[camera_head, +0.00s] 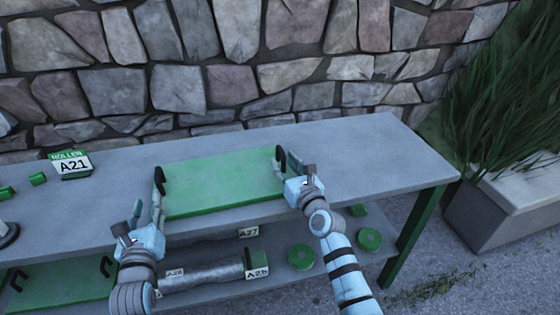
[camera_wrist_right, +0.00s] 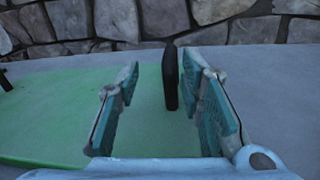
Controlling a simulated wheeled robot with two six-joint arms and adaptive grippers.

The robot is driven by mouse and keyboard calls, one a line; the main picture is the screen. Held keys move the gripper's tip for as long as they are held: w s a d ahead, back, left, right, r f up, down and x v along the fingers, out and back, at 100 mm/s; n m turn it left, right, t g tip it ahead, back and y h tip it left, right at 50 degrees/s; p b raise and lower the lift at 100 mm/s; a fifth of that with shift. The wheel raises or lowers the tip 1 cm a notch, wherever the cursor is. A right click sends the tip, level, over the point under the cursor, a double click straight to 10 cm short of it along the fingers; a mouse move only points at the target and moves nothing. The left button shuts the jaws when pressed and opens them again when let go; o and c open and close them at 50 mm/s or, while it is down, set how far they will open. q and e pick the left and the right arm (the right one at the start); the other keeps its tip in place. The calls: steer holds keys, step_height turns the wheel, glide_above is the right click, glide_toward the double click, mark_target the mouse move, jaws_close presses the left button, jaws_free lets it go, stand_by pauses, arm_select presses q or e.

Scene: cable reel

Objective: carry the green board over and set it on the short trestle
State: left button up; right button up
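The green board (camera_head: 222,188) lies flat on the grey tabletop, with an upright black handle at each end. My left gripper (camera_head: 146,210) is at the near side of the left handle (camera_head: 159,181), its fingers apart. My right gripper (camera_head: 290,165) is at the right handle (camera_head: 279,155). In the right wrist view the fingers of my right gripper (camera_wrist_right: 163,108) are wide apart and the black handle (camera_wrist_right: 170,78) stands between them, closer to the right finger. Whether the left handle is between the left fingers is hard to tell. I cannot identify a short trestle in view.
The grey table (camera_head: 370,150) has free room right of the board. The lower shelf holds another green board (camera_head: 65,290), a grey roll (camera_head: 205,275) and green discs (camera_head: 301,257). A stone wall (camera_head: 240,60) is behind; a planter (camera_head: 500,215) is at right.

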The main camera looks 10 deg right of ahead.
steer(key=s, duration=0.3)
steer(key=s+d, duration=0.1)
steer(key=s, duration=0.4)
steer(key=shift+s+d, duration=0.3)
